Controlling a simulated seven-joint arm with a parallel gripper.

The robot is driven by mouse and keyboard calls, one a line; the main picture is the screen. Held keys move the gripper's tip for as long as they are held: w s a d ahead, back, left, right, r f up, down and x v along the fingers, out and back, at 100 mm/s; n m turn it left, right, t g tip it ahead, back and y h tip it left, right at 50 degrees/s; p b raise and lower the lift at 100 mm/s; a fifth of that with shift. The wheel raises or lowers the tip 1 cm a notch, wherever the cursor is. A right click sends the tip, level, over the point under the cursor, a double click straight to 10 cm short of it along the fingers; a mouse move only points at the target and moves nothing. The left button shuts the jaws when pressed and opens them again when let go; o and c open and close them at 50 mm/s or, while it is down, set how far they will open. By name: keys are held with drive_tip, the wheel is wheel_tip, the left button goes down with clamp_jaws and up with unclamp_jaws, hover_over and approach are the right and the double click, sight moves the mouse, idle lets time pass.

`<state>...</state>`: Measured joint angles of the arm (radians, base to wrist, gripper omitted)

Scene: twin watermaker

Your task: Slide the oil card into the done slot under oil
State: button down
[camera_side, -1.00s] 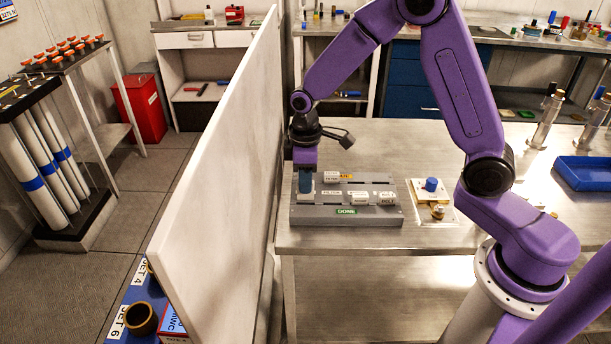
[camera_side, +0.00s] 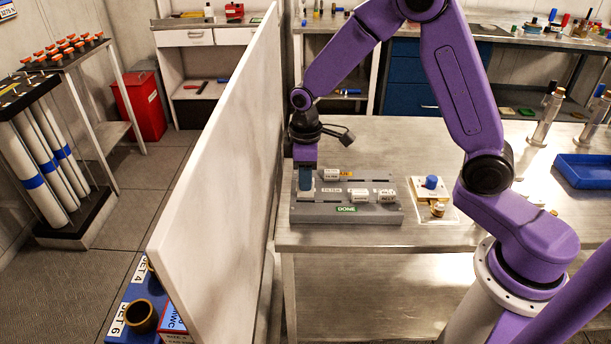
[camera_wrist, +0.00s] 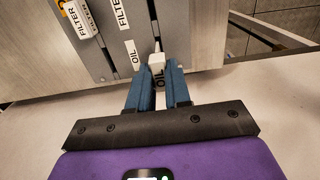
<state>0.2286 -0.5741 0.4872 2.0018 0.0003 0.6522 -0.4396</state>
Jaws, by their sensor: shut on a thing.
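Other white cards stand in the board, one being the filter card (camera_wrist: 78,18). A white partition (camera_side: 215,165) rises close to the left of my gripper. A small plate with a blue knob (camera_side: 431,184) is right of the board. A blue tray (camera_side: 585,170) is far right.

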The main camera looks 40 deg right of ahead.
drive_tip(key=shift+f, duration=1.85)
idle(0.5)
drive_tip(key=c, duration=1)
unclamp_jaws()
wheel_tip(320, 180, up, 18)
drive_tip(key=shift+f, duration=0.25)
